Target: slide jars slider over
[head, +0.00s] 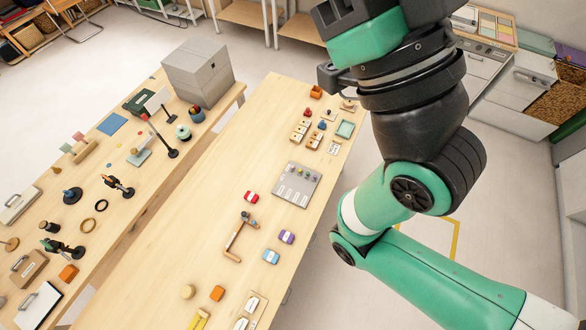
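A grey panel (297,185) lies on the near wooden table, right of its middle. It has several pale slots and a row of small coloured knobs or jar-like pieces along its upper part. It may be the jars slider, but the pieces are too small to be sure. My green and black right arm (420,190) comes in from the lower right and rises to the top edge, beside the panel and apart from it in the picture. Its fingers do not show. My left arm and gripper are not in the picture.
The far table carries a grey box (198,72) and several small props. Bare wood lies left of the panel.

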